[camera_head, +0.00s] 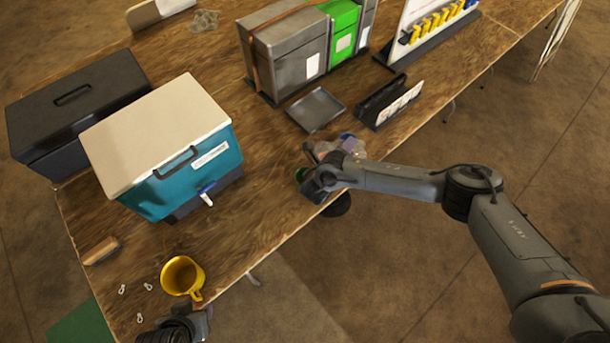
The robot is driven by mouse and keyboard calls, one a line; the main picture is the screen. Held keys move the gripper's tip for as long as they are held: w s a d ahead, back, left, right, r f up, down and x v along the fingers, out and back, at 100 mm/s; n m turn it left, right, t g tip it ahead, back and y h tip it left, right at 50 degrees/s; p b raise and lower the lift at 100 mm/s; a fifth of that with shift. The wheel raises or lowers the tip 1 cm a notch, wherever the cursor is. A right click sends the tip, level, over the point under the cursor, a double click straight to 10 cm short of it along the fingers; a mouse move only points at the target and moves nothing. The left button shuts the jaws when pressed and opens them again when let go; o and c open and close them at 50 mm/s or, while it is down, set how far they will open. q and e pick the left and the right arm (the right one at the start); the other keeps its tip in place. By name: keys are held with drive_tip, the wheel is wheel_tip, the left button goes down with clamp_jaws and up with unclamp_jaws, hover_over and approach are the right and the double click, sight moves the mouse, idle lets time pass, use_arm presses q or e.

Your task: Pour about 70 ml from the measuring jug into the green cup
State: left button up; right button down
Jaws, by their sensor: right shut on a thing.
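My right gripper (317,182) is at the table's front edge, shut on what looks like the measuring jug. A clear, bluish shape (350,146), probably the jug, shows just behind my wrist; its tilt and contents cannot be made out. A green rim (299,175), likely the green cup, shows at the left of the gripper, mostly hidden by it. I cannot tell whether jug and cup touch.
A teal cooler (190,165) with a white lid and tap stands left, beside a dark case (70,108). A metal tray (316,108), a black card holder (388,105) and metal and green bins (343,28) stand behind. Bare wood lies between cooler and right gripper.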

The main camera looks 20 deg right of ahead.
sight(362, 146)
drive_tip(key=shift+a+r, duration=0.1)
drive_tip(key=shift+a, duration=0.1)
drive_tip(key=shift+d, duration=0.35)
drive_tip(key=shift+s+d+r+m+y+p, duration=0.15)
drive_tip(key=shift+d+m+y+p, duration=0.25)
drive_tip(key=shift+d+p, duration=0.4)
drive_tip(key=d, duration=0.1)
drive_tip(key=y, duration=0.1)
drive_tip(key=d+m+b, duration=0.1)
drive_tip(key=shift+s+d+f+g+y, duration=0.1)
drive_tip(key=shift+d+f+g+y, duration=0.2)
drive_tip(key=shift+d, duration=0.05)
drive_tip(key=shift+m+y, duration=0.3)
drive_tip(key=shift+y, duration=0.1)
drive_tip(key=shift+d+r, duration=0.15)
